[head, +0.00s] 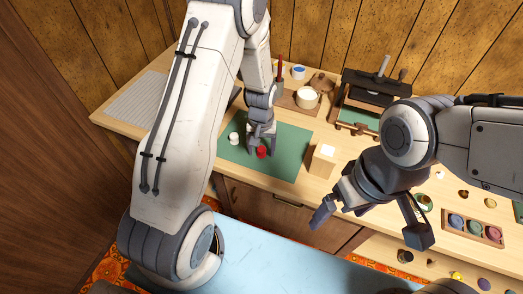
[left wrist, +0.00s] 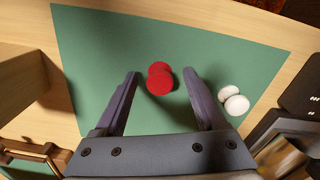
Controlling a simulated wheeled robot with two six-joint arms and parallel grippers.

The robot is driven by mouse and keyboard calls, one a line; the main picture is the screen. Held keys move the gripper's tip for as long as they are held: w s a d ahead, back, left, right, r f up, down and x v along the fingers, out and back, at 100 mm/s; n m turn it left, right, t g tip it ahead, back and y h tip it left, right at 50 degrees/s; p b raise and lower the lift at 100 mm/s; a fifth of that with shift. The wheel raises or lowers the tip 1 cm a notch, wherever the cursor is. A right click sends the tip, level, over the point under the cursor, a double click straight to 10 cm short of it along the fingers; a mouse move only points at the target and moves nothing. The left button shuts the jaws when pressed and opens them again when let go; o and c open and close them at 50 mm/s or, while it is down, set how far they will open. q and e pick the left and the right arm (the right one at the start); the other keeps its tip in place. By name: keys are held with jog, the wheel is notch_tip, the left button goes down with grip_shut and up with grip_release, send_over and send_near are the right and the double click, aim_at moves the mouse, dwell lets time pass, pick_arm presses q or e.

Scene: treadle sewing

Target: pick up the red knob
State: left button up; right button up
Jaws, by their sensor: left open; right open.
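The red knob (head: 261,152) stands on the green mat (head: 288,141) in the head view. In the left wrist view the knob (left wrist: 160,80) shows as two stacked red rounds, between and just beyond the fingertips of my left gripper (left wrist: 163,76). In the head view my left gripper (head: 262,142) points down at the knob from above. It is open and empty, with one finger on each side; whether a finger touches the knob I cannot tell. My right gripper (head: 366,226) is open and empty, above the front edge of the bench, well right of the knob.
A white knob (head: 235,138) stands on the mat beside the red one. A wooden block (head: 322,158) is at the mat's right edge. A dark press (head: 373,95) and a white bowl (head: 307,97) stand behind. A tray of coloured pots (head: 474,229) is at right.

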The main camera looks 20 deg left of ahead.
pick_arm(q)
grip_shut()
